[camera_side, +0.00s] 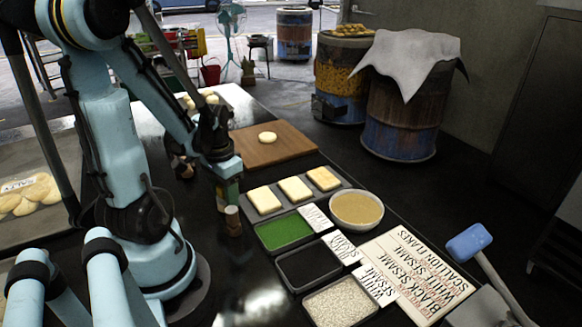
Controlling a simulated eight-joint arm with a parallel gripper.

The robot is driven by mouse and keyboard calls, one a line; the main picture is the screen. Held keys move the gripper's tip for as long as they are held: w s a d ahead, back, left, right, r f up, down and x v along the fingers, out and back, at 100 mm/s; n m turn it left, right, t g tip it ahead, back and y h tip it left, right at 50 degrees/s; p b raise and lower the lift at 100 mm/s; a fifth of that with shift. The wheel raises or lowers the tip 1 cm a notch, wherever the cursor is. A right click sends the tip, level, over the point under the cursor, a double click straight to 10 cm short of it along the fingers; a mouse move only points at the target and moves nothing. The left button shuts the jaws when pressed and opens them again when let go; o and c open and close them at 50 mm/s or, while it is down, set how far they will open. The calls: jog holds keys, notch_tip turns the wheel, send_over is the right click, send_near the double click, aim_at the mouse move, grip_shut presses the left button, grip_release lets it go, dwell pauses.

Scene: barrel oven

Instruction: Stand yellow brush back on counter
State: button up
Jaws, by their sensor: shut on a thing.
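My gripper (226,178) points down over the dark counter (262,300), left of the row of trays. It is shut on a small upright thing, taken to be the brush (229,192), whose visible part looks olive-green. Its yellow colour is not clear at this size. Just below it is a short brown piece (233,222) with a pale top, close to the counter surface. I cannot tell whether this is part of the brush or a separate thing, nor whether it touches the counter. The fingers are small and dark here.
A tray of pale dough squares (295,189), trays of green flakes (284,231), black (310,266) and white sesame (340,303), and a bowl (356,209) lie to the right. A wooden board (290,146) lies behind. Bare counter shows in front.

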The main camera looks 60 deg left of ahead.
jog(key=shift+f, duration=0.45)
dwell(0.5)
jog(key=o, duration=1.1)
jog(key=shift+r, duration=0.1)
jog(key=shift+r, duration=5.8)
jog(key=w+d+m+t, duration=0.1)
jog(key=w+d+t, duration=0.1)
jog(key=w+d, duration=0.2)
jog(key=w+d+m+t, duration=0.1)
jog(key=w+d+t, duration=0.1)
jog(key=d, duration=0.6)
jog(key=w+d+r+m+t, duration=0.1)
jog(key=w+d+t, duration=0.2)
jog(key=w+d, duration=0.2)
jog(key=shift+w+d+r+m, duration=0.1)
jog(key=shift+w+d+m, duration=0.2)
jog(key=shift+w+d, duration=0.1)
